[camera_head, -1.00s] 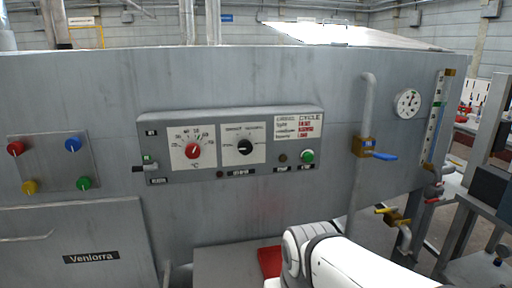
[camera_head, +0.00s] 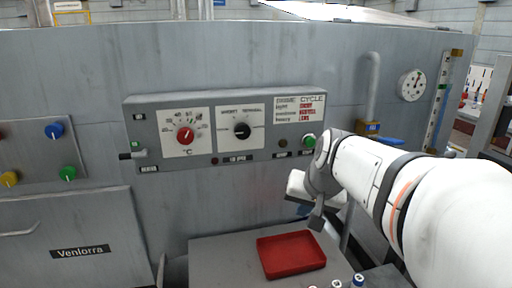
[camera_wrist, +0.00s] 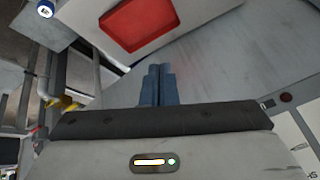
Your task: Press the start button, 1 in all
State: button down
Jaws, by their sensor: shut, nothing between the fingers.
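The start button is most likely the green button (camera_head: 309,140) at the lower right of the grey control panel (camera_head: 262,98) in the head view; its label is too small to read surely. My gripper shows in the wrist view (camera_wrist: 158,70), with its two blue fingers shut together and nothing between them. In the head view my arm reaches in from the right, its wrist just below and right of the green button. The fingertips are hard to make out there. The gripper is apart from the button, and the button is not visible in the wrist view.
A red tray (camera_head: 291,254) lies on a grey surface below the panel; it also shows in the wrist view (camera_wrist: 140,22). Several white, blue-topped cylinders stand at the bottom edge. A blue-handled valve (camera_head: 388,142) and vertical pipe are right of the panel. The panel carries a red knob (camera_head: 185,135) and a black knob (camera_head: 241,130).

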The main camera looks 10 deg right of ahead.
aim_at(310, 142)
jog(key=w+d+r+m+t+h+b, duration=0.1)
jog(key=w+d+r+m+t, duration=0.2)
jog(key=w+d+r, duration=0.4)
jog(key=d, duration=0.3)
jog(key=shift+w+r+m, duration=0.15)
jog(key=shift+r+m, duration=0.05)
jog(key=shift+m, duration=0.1)
jog(key=w+p, duration=0.3)
jog(key=w, duration=0.5)
jog(key=shift+w+a, duration=0.15)
jog(key=shift+w, duration=0.25)
jog(key=shift+w, duration=0.15)
dwell(1.1)
jog(key=shift+w+p, duration=0.3)
jog(key=shift+p, duration=0.05)
